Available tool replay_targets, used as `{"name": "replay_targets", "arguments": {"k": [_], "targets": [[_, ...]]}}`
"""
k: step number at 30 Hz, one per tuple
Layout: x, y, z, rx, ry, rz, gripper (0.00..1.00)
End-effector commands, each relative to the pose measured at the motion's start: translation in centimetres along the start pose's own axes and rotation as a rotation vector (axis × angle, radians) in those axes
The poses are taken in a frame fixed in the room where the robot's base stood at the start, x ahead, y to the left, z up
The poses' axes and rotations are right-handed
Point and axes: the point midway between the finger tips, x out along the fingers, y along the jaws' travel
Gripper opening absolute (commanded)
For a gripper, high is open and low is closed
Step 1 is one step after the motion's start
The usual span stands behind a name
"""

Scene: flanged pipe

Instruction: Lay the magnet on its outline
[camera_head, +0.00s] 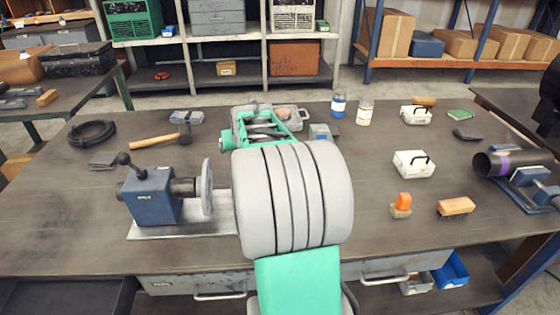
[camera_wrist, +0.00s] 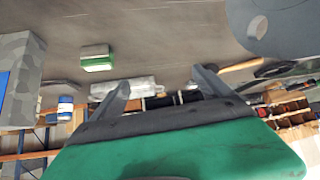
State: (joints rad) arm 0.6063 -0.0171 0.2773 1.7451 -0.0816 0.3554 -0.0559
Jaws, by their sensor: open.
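Two white blocks with black handles stand on the right half of the bench in the head view, one nearer (camera_head: 413,164) and one farther back (camera_head: 415,116). I cannot tell for sure whether either is the magnet. No drawn outline can be made out in either view. In the wrist view my gripper (camera_wrist: 160,90) has its two dark fingers spread wide with nothing held between them. A pale grey object (camera_wrist: 128,86) shows beyond and between the fingers. In the head view my own arm covers the middle of the bench and hides the fingertips.
A blue vise-like fixture (camera_head: 153,195) with a grey disc stands left. A dark pipe with a purple band (camera_head: 505,162) rests at right.

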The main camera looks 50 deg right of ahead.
Motion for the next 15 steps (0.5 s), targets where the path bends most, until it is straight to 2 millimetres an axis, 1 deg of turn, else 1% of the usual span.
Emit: {"name": "replay_targets", "arguments": {"k": [1, 3, 4, 6, 9, 15], "targets": [[2.3, 3.9, 0.8, 0.048, -0.005, 0.045, 0.89], [4.2, 8.0, 1.4, 0.096, -0.003, 0.09, 0.89], [4.8, 9.5, 1.6, 0.112, -0.002, 0.106, 0.89], [5.6, 11.7, 2.1, 0.138, 0.0, 0.13, 0.89], [6.6, 13.1, 2.3, 0.152, 0.001, 0.144, 0.89], [9.2, 13.4, 2.4, 0.152, 0.0, 0.143, 0.89]]}}
